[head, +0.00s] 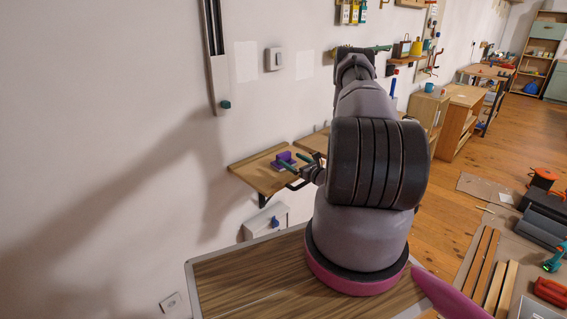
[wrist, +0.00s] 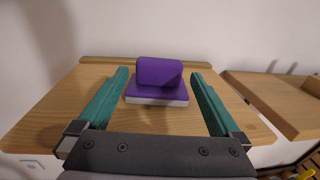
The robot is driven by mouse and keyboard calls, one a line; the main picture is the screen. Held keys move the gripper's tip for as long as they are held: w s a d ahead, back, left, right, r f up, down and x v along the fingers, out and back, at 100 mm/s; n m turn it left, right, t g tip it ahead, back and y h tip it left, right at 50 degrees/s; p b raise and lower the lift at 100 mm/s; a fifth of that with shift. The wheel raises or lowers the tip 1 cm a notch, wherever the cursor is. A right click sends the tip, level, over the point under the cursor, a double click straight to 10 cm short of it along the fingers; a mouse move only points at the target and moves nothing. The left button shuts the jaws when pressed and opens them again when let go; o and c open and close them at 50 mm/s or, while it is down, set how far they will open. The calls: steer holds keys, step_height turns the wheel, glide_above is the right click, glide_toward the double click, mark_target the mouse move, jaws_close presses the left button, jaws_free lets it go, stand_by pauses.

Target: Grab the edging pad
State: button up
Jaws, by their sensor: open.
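The edging pad is a purple block-handled pad with a pale underside. In the wrist view the edging pad (wrist: 158,84) lies on a small wooden wall shelf (wrist: 50,112), handle side up. My gripper (wrist: 160,80) is open, with one green finger on each side of the pad and a visible gap to it on both sides. Nothing is held. In the head view the pad (head: 285,160) shows on the shelf (head: 262,178), and my gripper (head: 296,162) is beside it, partly hidden by my arm.
A second wooden shelf (wrist: 275,98) stands to the right in the wrist view, with a gap between. The shelf has a raised back strip (wrist: 100,60) against the white wall. Planks (head: 490,270) and tools lie on the floor at the right in the head view.

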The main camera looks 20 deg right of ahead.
mark_target(280, 154)
steer(key=x, duration=0.8)
steer(key=shift+f, duration=0.25)
